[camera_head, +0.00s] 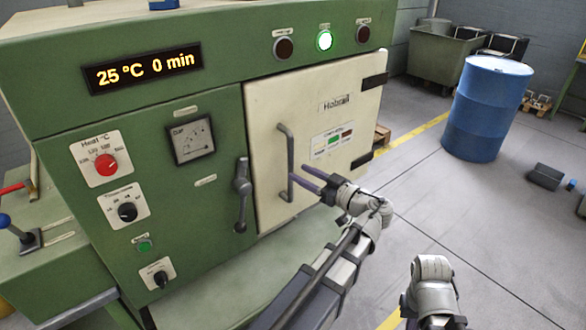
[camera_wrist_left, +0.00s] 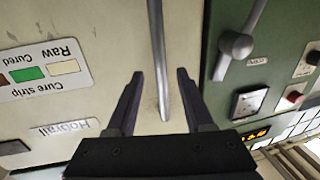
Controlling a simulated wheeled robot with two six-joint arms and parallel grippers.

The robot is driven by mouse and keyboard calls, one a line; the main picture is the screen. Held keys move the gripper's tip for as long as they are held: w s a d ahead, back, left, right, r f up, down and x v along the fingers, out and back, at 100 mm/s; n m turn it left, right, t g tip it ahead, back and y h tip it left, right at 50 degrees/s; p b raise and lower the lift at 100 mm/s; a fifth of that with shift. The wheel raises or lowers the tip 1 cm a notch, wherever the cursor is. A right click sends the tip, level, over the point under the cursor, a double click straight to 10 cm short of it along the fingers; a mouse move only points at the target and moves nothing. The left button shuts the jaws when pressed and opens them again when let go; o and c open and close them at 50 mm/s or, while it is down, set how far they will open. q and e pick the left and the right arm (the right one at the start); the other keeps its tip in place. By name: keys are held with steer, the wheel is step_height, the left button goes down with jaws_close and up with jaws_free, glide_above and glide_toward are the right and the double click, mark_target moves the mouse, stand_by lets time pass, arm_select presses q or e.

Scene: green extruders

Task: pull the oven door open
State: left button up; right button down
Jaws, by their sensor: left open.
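The cream oven door (camera_head: 350,95) sits flush in the green oven front and looks shut, with hinges on its right side. Its grey vertical bar handle (camera_head: 285,150) is near the door's left edge. My left gripper (camera_head: 298,173) is open at the handle's lower part. In the left wrist view the handle (camera_wrist_left: 158,50) runs between the two spread fingers, with a gap on each side. A grey latch lever (camera_head: 242,190) hangs down on the green panel left of the door. Part of my right arm shows at the lower right, but its gripper is out of view.
A blue drum (camera_head: 487,110) stands on the floor to the right of the oven, with a green bin (camera_head: 440,55) behind it. Small dark blocks (camera_head: 545,176) lie farther right. The floor between door and drum is clear.

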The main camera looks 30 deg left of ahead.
arm_select(q)
steer(key=shift+w+a, duration=0.25)
steer(key=shift+a, duration=0.95)
steer(key=shift+w+a, duration=0.2)
steer(key=shift+a, duration=1)
steer(key=shift+c, duration=0.4)
jaws_close()
